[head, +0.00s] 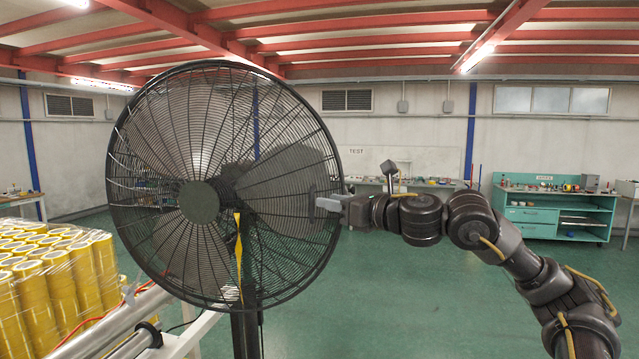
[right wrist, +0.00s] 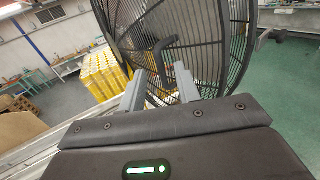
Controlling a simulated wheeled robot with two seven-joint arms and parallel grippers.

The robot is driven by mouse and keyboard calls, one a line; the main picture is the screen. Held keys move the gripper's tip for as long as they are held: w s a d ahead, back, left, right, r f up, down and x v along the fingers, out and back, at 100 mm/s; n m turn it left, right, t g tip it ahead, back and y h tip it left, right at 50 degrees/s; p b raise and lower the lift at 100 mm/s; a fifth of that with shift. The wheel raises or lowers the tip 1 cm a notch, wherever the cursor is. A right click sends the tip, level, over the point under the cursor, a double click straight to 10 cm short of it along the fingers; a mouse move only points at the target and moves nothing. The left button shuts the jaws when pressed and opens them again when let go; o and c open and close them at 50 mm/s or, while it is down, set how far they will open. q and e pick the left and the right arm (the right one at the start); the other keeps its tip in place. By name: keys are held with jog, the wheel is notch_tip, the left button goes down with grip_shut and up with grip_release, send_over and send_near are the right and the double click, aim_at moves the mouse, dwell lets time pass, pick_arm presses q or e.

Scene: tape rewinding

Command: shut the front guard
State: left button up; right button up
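The large black fan has a round wire guard (head: 170,130) with a grey hub disc (head: 198,202), facing me left of centre in the head view. The guard's wires and rim also fill the upper middle of the right wrist view (right wrist: 203,35). A dark bent bar (right wrist: 161,55) shows there beyond and between my fingers; whether it touches them I cannot tell. My right gripper (head: 322,203) is at the guard's right rim. In the right wrist view its two grey fingers (right wrist: 160,82) are spread apart. My left gripper is out of view.
Yellow tape rolls (head: 55,270) wrapped in film stand at the lower left, beside metal rollers (head: 115,325). A teal workbench (head: 555,210) stands at the back right. The green floor right of the fan is open.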

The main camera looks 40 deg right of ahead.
aim_at(313, 198)
jog(key=w, duration=0.1)
jog(key=w+p, duration=0.1)
jog(key=w, duration=0.1)
jog(key=w+p, duration=0.1)
jog(key=shift+w+a, duration=0.2)
jog(key=shift+a, duration=0.15)
grip_shut()
